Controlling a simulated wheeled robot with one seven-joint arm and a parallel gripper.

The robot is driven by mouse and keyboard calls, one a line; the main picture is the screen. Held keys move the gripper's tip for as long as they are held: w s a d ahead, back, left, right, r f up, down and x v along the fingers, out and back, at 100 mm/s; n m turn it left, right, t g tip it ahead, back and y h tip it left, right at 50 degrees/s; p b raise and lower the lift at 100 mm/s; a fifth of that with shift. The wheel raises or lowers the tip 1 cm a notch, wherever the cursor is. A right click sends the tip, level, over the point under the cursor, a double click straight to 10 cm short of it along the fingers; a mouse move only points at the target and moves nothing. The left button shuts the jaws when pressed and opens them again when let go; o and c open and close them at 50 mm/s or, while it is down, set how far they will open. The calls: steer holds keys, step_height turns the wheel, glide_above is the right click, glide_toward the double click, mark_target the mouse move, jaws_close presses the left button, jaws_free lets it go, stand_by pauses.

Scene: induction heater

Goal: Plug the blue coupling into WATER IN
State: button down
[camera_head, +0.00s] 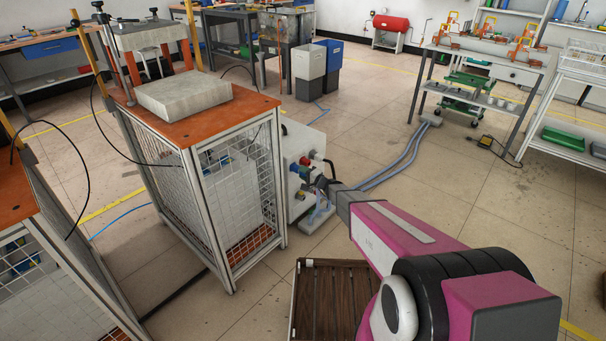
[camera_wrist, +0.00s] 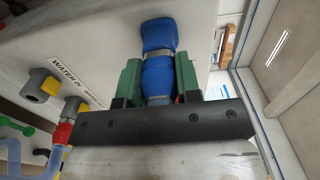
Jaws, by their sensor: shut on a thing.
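The blue coupling (camera_wrist: 160,37) is in the wrist view, held between the two green fingers of my gripper (camera_wrist: 158,78). Its far end overlaps the pale panel (camera_wrist: 105,35); I cannot tell whether it touches it. A "WATER IN" label (camera_wrist: 76,82) is on the panel, left of the coupling. Two grey and yellow fittings, one (camera_wrist: 42,85) and another (camera_wrist: 75,106), sit left of and below the label. A red coupling (camera_wrist: 62,133) with a pale blue hose is below them.
A mesh-sided cage (camera_head: 235,175) with an orange top stands just left of the cabinet. A brown slatted platform (camera_head: 332,300) lies on the floor below my arm. Grey-blue hoses (camera_head: 400,160) run across the floor to the right. Open floor lies further right.

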steer(key=shift+s+d, duration=0.1)
steer(key=shift+v, duration=2.85)
